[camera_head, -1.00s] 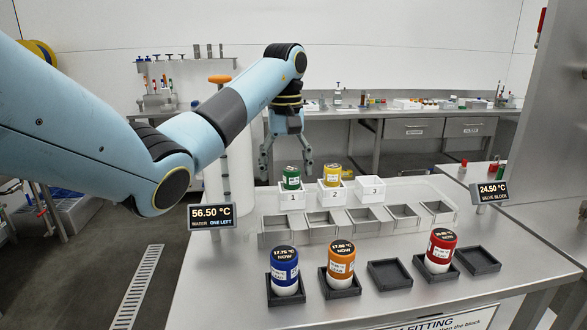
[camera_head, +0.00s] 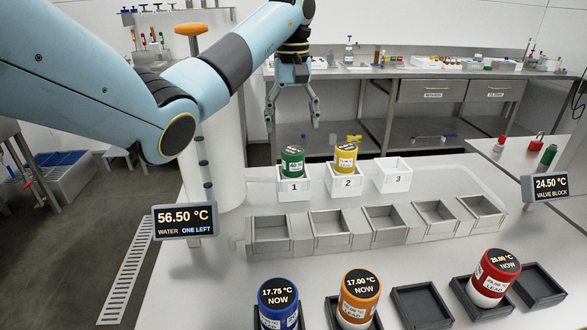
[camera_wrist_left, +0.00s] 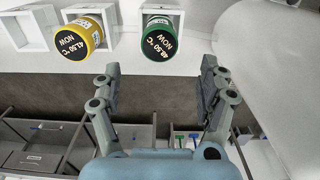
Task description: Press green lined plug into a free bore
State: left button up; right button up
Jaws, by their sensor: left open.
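The green plug (camera_head: 292,161) stands upright in the white holder marked 1 (camera_head: 294,186). In the left wrist view the green plug (camera_wrist_left: 158,42) shows its black top, reading 48.50 °C. My left gripper (camera_head: 292,115) is open and empty, above and behind the green plug; in the left wrist view its fingers (camera_wrist_left: 158,85) are spread below the plug, apart from it. A row of several metal bores (camera_head: 328,229) lies in front of the holders, and all look empty. My right gripper is not in view.
A yellow plug (camera_head: 345,158) stands in holder 2; holder 3 (camera_head: 393,174) is empty. Blue (camera_head: 278,301), orange (camera_head: 360,293) and red (camera_head: 494,276) plugs stand in black trays at the front; two trays are empty. Displays read 56.50 °C (camera_head: 185,221) and 24.50 °C (camera_head: 545,187).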

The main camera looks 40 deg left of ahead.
aim_at(293, 150)
pick_arm(q)
notch_tip(293, 150, down, 5)
jog(key=b, duration=0.3)
jog(key=shift+b, duration=0.4)
jog(key=f, duration=0.4)
jog(key=shift+s+d, duration=0.15)
jog(key=shift+d, duration=0.15)
jog(key=shift+f, duration=0.25)
jog(key=c, duration=1.4)
jog(key=shift+c, duration=0.2)
jog(key=shift+r, duration=0.2)
